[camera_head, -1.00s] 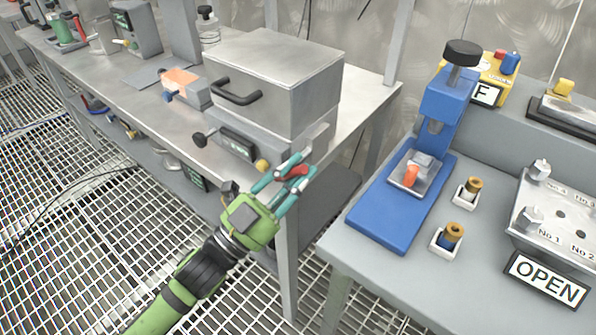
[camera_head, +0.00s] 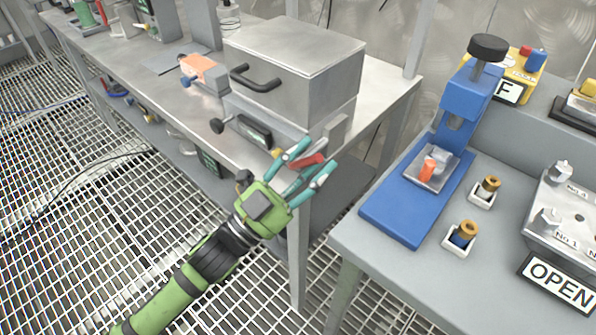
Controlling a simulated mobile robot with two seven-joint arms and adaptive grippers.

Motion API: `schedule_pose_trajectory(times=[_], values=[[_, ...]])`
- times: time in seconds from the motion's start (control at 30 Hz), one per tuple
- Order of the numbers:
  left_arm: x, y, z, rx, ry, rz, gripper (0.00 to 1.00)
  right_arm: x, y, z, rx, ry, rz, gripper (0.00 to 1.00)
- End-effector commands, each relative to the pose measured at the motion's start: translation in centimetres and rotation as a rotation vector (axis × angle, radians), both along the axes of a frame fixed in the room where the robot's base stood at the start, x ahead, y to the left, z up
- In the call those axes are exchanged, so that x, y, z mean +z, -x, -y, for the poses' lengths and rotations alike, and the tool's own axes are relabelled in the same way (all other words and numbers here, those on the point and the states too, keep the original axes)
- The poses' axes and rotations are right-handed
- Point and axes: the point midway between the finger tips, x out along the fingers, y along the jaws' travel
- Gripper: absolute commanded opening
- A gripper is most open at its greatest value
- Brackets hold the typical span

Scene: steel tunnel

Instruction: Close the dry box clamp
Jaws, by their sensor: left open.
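The dry box (camera_head: 296,62) is a steel box with a lid and a black handle (camera_head: 256,79), standing on the steel table. A grey metal plate (camera_head: 336,130) sticks up at its near right corner. A red piece (camera_head: 309,162), which looks like the grip of the clamp, shows beside that plate. My left gripper (camera_head: 306,166) is open, with its teal fingers on either side of the red piece. I cannot tell whether they touch it. The clamp's body is partly hidden by the fingers. My right gripper is not in view.
A blue press (camera_head: 393,207) stands on the grey bench at the right, near small brass parts and an OPEN sign (camera_head: 557,283).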

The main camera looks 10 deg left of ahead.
Motion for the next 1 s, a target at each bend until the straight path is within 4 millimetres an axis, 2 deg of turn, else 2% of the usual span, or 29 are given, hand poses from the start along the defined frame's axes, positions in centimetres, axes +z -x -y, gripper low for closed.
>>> schedule_pose_trajectory(times=[0.6,1.0], values=[[-4.5,6.6,-6.9,0.000,-0.001,-0.004,0.49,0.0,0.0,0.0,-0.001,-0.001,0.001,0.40],[-5.0,7.4,-7.7,0.000,0.000,0.000,0.49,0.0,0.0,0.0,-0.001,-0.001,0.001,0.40]])
